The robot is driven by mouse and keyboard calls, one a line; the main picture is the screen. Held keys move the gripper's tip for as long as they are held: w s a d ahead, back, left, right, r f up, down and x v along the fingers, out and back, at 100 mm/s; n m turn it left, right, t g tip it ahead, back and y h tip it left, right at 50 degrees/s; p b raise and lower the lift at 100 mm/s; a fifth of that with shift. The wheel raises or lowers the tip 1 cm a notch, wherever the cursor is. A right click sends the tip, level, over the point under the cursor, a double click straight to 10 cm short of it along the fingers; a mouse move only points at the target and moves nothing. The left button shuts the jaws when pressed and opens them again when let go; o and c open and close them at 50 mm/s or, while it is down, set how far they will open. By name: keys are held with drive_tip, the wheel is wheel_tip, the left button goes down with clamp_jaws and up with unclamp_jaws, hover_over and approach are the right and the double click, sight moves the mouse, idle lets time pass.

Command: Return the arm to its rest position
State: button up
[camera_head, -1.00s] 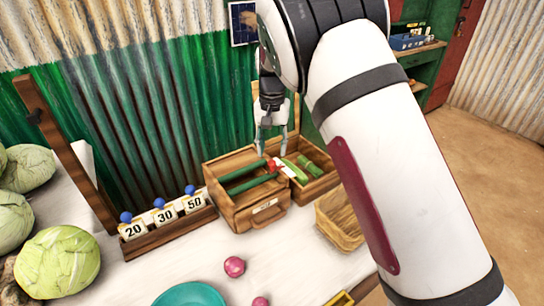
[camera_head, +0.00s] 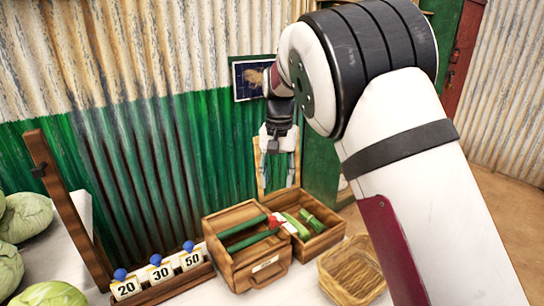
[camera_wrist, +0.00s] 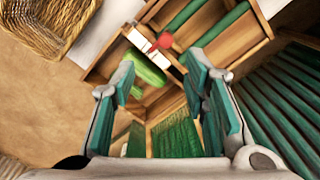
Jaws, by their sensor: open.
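My gripper (camera_head: 277,172) hangs above the wooden box area in the head view, fingers pointing down. In the wrist view its teal-lined fingers (camera_wrist: 158,72) are spread apart with nothing held between them. Below it is an open wooden box (camera_head: 263,282) with a dark green rod (camera_head: 250,240) across it. Beside it is a wooden compartment (camera_head: 335,236) with green pieces (camera_head: 312,220). A red-tipped item (camera_head: 275,221) lies where the two meet; the red end also shows in the wrist view (camera_wrist: 163,41). My arm fills the right of the head view.
A wicker basket (camera_head: 352,272) stands right of the boxes. A wooden rack (camera_head: 180,288) holds cards marked 20, 30 and 50. Cabbages (camera_head: 28,215) lie at left beside a wooden post (camera_head: 62,190). A corrugated wall (camera_head: 150,150) rises behind; a framed panel (camera_head: 248,80) hangs there.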

drive_tip(key=s+d+r+t+y+p, duration=0.1)
drive_tip(key=s+d+r, duration=0.55)
drive_tip(key=s, duration=0.25)
drive_tip(key=s+d+r+t+p, duration=0.1)
drive_tip(key=s+d+r, duration=0.55)
drive_tip(key=s, duration=0.25)
drive_tip(key=s+d+f+n+t, duration=0.1)
drive_tip(key=s+d, duration=0.1)
drive_tip(key=s, duration=0.9)
drive_tip(key=s+d+f+n+t+h+p, duration=0.1)
drive_tip(key=s+d, duration=0.1)
drive_tip(key=s, duration=0.9)
drive_tip(key=shift+d+f, duration=0.15)
drive_tip(key=shift+d, duration=0.2)
